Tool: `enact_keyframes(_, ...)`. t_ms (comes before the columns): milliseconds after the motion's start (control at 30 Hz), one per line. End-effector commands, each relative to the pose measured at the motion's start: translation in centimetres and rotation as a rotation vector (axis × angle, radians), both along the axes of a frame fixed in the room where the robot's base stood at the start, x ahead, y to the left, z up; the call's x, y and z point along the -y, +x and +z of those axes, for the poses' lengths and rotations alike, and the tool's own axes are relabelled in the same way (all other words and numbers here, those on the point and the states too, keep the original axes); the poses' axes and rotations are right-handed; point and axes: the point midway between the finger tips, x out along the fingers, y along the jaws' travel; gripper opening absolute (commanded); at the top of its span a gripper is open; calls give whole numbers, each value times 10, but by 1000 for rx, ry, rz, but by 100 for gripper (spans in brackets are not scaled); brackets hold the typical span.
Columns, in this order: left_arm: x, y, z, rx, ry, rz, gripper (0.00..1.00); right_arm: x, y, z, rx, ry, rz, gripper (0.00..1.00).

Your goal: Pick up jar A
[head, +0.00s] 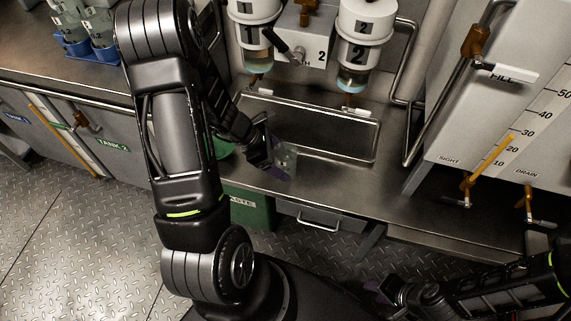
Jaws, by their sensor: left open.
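My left gripper (268,160) is over the front edge of the metal counter, to the left of the drain tray. It is open. A small clear jar (287,157) stands on the counter right at its fingers. The gripper partly covers the jar, and I cannot tell whether the fingers are around it or beside it. No letter can be read on it, so I cannot confirm that it is jar A. My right gripper (385,291) is low at the bottom right, below the counter. It is dark, and its opening is unclear.
Other clear jars (75,38) stand in a blue rack (103,52) at the upper left. Two numbered vessels (252,35) hang above the drain tray (325,137). A green waste bin (248,208) is under the counter. A large graduated tank (490,110) stands at right.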

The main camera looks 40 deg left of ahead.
Motion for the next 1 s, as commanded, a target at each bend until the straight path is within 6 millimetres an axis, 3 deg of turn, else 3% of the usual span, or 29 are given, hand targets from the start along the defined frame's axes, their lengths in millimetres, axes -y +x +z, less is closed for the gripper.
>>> enact_keyframes(33, 4, 1, -12, -3, -2, 0, 81, 0, 0, -7, 0, 0, 0, 36)
enact_keyframes(200, 11, 9, -27, -1, -1, 0, 81, 0, 0, -12, 0, 0, 0, 36)
enact_keyframes(833, 12, 10, -27, 0, 0, 0, 81, 0, 0, -11, 0, 0, 0, 36)
enact_keyframes(1000, 12, 10, -27, 0, 0, 0, 68, 0, 0, -11, 0, 0, 0, 36)
